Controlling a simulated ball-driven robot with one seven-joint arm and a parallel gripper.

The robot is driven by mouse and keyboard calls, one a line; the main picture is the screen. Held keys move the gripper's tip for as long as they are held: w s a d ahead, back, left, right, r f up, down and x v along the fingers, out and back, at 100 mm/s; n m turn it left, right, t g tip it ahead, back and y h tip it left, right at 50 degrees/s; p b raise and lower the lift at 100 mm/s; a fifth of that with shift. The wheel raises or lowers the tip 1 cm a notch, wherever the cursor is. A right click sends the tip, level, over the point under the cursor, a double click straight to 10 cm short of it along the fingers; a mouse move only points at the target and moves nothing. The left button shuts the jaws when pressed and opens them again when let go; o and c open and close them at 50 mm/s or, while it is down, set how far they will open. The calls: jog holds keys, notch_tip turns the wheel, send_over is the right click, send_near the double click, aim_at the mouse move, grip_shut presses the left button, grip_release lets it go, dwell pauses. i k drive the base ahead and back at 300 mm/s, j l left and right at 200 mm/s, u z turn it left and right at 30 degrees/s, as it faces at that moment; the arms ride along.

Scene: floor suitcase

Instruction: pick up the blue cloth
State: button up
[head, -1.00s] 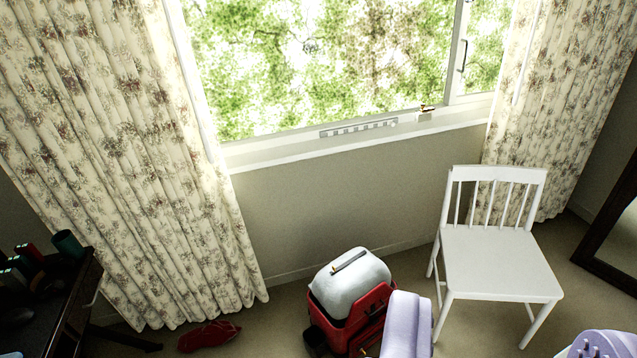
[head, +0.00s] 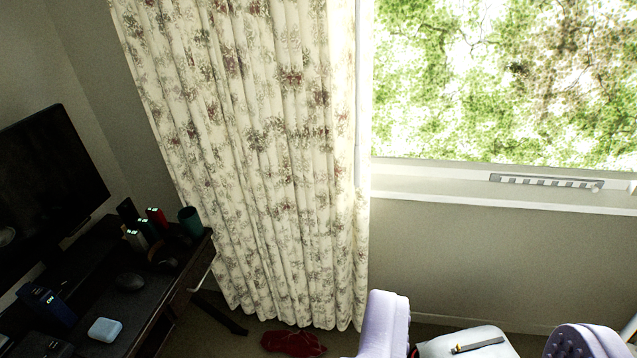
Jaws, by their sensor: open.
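I make out no thing that is clearly a blue cloth. A small light-blue rounded block (head: 105,330) lies on the dark desk at the lower left; I cannot tell whether it is folded cloth or a case. My gripper (head: 485,335) shows as two lavender fingers, wide apart, at the bottom right. It is open, with nothing visibly held. The light-blue block is well to the left of it.
A dark desk (head: 190,270) at the left carries a monitor (head: 50,170), a green cup (head: 190,221) and small items. A crumpled red thing (head: 293,343) lies on the floor by the floral curtain (head: 270,160). A white-topped case (head: 475,345) shows between my fingers.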

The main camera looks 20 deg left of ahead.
aim_at(105, 329)
jog(key=i+u, duration=0.15)
jog(key=u, duration=0.3)
jog(key=i+u, duration=0.2)
jog(key=u, duration=0.25)
jog(key=i+u, duration=0.15)
jog(key=u, duration=0.3)
jog(key=i+l+u, duration=0.15)
jog(key=u, duration=0.3)
jog(key=i+l+u, duration=0.1)
jog(key=l+u, duration=0.15)
jog(key=u, duration=0.2)
jog(key=i+l+u, duration=0.15)
jog(key=u, duration=0.25)
jog(key=i+l+u, duration=0.2)
jog(key=u, duration=0.25)
jog(key=i+l+u, duration=0.15)
jog(key=l+u, duration=0.25)
jog(key=i+l, duration=0.25)
jog(key=i+l+u, duration=0.1)
jog(key=i+l, duration=0.15)
jog(key=l, duration=0.2)
